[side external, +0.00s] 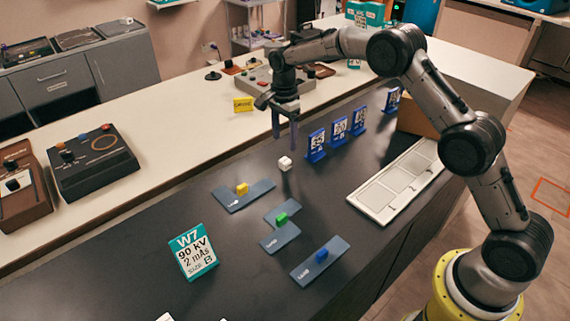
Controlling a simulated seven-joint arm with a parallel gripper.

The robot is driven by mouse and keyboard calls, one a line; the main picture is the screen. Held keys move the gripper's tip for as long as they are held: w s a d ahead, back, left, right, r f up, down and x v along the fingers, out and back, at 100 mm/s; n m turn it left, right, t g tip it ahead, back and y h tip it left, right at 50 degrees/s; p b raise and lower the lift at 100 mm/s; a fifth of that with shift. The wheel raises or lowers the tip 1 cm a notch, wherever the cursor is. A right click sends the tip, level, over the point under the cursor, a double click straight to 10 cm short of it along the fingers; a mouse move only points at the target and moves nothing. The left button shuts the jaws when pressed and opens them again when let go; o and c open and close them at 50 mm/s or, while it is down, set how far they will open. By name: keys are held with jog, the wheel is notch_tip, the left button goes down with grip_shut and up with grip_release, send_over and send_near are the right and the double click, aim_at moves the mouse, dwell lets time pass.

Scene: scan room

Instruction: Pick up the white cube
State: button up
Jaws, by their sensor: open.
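The white cube (285,163) sits on the dark worktop, near the middle of the side external view. My gripper (285,134) hangs just above it, fingers pointing down. The fingers are open and nothing shows between them. The cube appears apart from the fingertips. Its lower side rests on the worktop, and no part of it looks covered.
A yellow cube (242,188), a green cube (281,219) and a blue cube (321,255) sit on blue-grey pieces. Several blue stands (316,146) line the back. A white panel (395,183) lies right. A teal W7 sign (192,250) stands front left.

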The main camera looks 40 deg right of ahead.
aim_at(285, 160)
notch_tip(285, 160, down, 8)
jog(key=shift+s+f, duration=0.15)
dwell(0.4)
grip_shut()
